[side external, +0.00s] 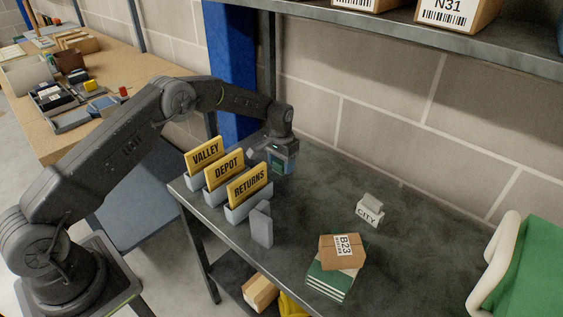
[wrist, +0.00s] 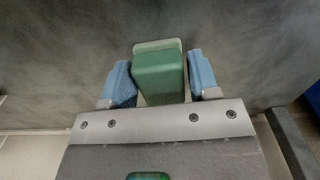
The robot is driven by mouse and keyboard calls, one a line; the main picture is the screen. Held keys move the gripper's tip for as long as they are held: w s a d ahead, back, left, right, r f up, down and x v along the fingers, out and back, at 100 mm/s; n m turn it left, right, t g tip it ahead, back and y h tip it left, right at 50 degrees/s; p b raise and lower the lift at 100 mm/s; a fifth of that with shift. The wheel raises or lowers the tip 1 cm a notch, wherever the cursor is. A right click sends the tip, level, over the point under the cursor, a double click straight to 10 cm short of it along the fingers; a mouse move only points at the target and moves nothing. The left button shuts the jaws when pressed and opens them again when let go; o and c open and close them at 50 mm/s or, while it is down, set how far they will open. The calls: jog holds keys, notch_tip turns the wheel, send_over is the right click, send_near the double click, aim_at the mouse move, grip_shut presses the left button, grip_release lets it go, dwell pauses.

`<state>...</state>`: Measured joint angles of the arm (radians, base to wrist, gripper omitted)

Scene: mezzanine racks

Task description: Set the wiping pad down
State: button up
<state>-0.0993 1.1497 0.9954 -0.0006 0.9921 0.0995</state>
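The wiping pad (wrist: 159,76) is a green block with a pale grey-green rim or base, seen in the wrist view between the two blue fingers of my gripper (wrist: 161,80). The fingers lie close along both its sides, and my gripper looks shut on it. In the side view my gripper (side external: 283,160) points down at the back of the dark table (side external: 320,215), behind the sign holders. The pad shows there only as a small green patch (side external: 277,166). I cannot tell whether its underside touches the table.
Yellow signs VALLEY (side external: 205,152), DEPOT (side external: 224,170) and RETURNS (side external: 248,184) stand in grey holders beside my gripper. A grey block (side external: 262,226) stands in front. The table's centre back is clear.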

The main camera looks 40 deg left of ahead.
jog(key=shift+o, duration=1.4)
notch_tip(320, 180, up, 13)
jog(key=shift+f, duration=0.2)
notch_tip(320, 180, up, 10)
jog(key=t, duration=0.1)
send_over(281, 161)
jog(key=s+d, duration=0.2)
jog(key=s, duration=0.3)
jog(key=s+d+r+t, duration=0.2)
jog(key=s+r, duration=0.7)
jog(key=s, duration=0.4)
jog(key=s+d+f+t, duration=0.1)
jog(key=s, duration=0.9)
jog(key=s+d+f+t, duration=0.1)
jog(key=s, duration=0.9)
jog(key=shift+s+f+t, duration=0.3)
jog(key=shift+f, duration=0.05)
